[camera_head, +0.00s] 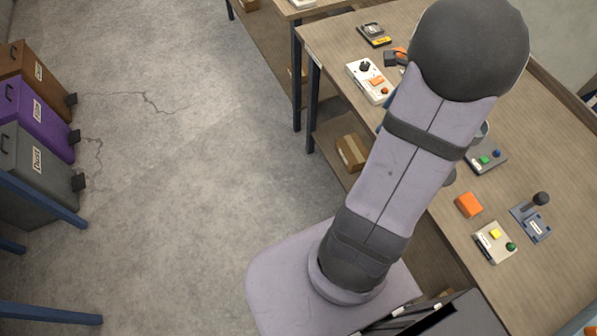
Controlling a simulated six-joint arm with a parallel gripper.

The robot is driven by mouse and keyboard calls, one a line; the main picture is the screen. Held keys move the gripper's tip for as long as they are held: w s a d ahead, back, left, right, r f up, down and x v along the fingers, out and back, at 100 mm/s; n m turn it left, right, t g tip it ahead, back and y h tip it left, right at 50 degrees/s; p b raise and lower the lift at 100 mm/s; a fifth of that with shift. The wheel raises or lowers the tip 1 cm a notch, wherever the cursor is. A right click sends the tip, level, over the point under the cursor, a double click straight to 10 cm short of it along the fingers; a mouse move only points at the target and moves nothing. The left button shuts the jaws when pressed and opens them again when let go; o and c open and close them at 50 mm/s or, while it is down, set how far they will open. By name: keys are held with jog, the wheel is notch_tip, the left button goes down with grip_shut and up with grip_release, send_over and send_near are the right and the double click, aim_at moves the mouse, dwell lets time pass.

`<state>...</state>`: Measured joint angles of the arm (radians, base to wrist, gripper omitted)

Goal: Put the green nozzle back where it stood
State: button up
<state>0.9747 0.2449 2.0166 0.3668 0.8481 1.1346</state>
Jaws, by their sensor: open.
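I cannot make out the green nozzle in this view. It may be hidden behind my arm, which crosses the table from lower left to upper right. My gripper is not visible either; the forearm and the large dark elbow cover the middle of the workbench (554,185). Small green parts show on a grey box with green and blue buttons (486,160) and on a pale box with a yellow button and a green knob (494,243). I cannot tell either as a nozzle.
A white box with a black knob and orange switch (370,80) stands left of my arm. An orange block (468,205) and a blue lever device (534,222) stand to the right. A cardboard box (352,152) is on the lower shelf. The bench's right side has bare room.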

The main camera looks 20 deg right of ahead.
jog(key=w+a+f+n+g, duration=0.1)
jog(key=a+n+g, duration=0.1)
jog(key=a+n, duration=1.15)
jog(key=s+a+f+n, duration=0.1)
jog(key=s+a+n, duration=0.2)
jog(key=a+n, duration=0.3)
jog(key=s+a+f+n+g+h, duration=0.1)
jog(key=s+a+n, duration=0.1)
jog(key=a+n, duration=0.5)
jog(key=shift+s+a, duration=0.4)
jog(key=shift+a, duration=0.1)
jog(key=shift+n, duration=0.25)
notch_tip(320, 180, down, 12)
jog(key=b, duration=1.2)
jog(key=shift+f, duration=0.2)
jog(key=shift+b, duration=0.3)
